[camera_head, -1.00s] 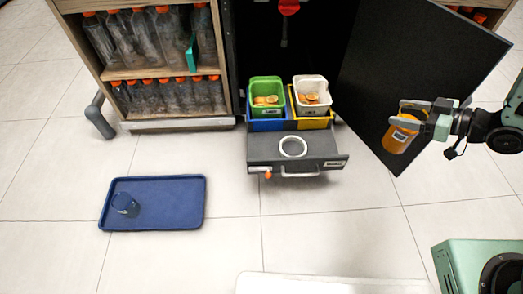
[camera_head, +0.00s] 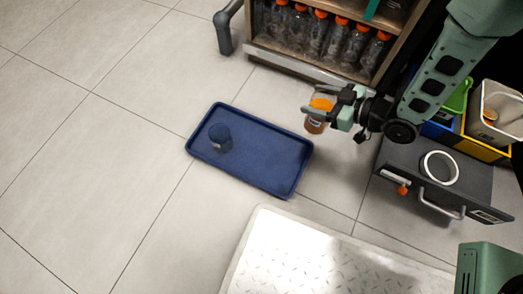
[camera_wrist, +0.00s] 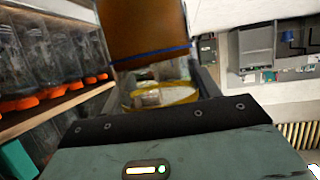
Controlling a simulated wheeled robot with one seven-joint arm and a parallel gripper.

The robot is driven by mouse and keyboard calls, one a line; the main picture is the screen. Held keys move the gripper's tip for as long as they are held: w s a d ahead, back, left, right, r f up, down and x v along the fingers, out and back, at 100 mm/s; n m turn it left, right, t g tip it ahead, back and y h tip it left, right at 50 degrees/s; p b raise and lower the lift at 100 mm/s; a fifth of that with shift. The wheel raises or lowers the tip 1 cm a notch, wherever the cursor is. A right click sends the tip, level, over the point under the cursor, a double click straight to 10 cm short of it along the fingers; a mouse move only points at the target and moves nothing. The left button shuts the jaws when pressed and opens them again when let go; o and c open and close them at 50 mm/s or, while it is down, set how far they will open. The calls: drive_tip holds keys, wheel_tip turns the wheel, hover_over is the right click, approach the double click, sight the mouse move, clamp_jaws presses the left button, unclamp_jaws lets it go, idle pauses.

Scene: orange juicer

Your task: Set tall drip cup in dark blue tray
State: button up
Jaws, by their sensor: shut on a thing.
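The tall drip cup (camera_head: 317,125), orange-amber with a pale label, is held in the air by my gripper (camera_head: 318,102) in the head view. Its amber body (camera_wrist: 145,30) fills the top middle of the wrist view, with a blue line along its lower edge there. My gripper is shut on it. The dark blue tray (camera_head: 262,170) lies on the floor to the lower left of the gripper. A small dark blue cup (camera_head: 220,138) stands in the tray's left part, and the rest of the tray is bare.
A shelf (camera_head: 315,60) of clear bottles with orange caps stands behind the tray. An open grey drawer (camera_head: 408,165) with a white ring (camera_head: 440,168) is at the right, near green, white, blue and yellow bins. A pale textured mat (camera_head: 300,255) lies in front. Floor to the left is clear.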

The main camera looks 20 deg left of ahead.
drive_tip(key=s+a+f+n+g+b, duration=0.1)
drive_tip(key=s+a+f+g+b, duration=0.15)
drive_tip(key=s+a+f, duration=0.55)
wheel_tip(320, 180, down, 8)
drive_tip(key=a+b, duration=0.1)
drive_tip(key=b, duration=0.5)
drive_tip(key=shift+s+f+t+b, duration=0.15)
drive_tip(key=shift+t+b, duration=0.2)
drive_tip(key=shift+t, duration=0.1)
drive_tip(key=shift+f, duration=0.1)
drive_tip(key=o, duration=1.6)
drive_tip(key=shift+f, duration=0.1)
drive_tip(key=p+v, duration=0.4)
drive_tip(key=v, duration=0.3)
drive_tip(key=shift+d+r+p, duration=0.25)
drive_tip(key=shift+d+p, duration=0.05)
drive_tip(key=shift+p, duration=0.1)
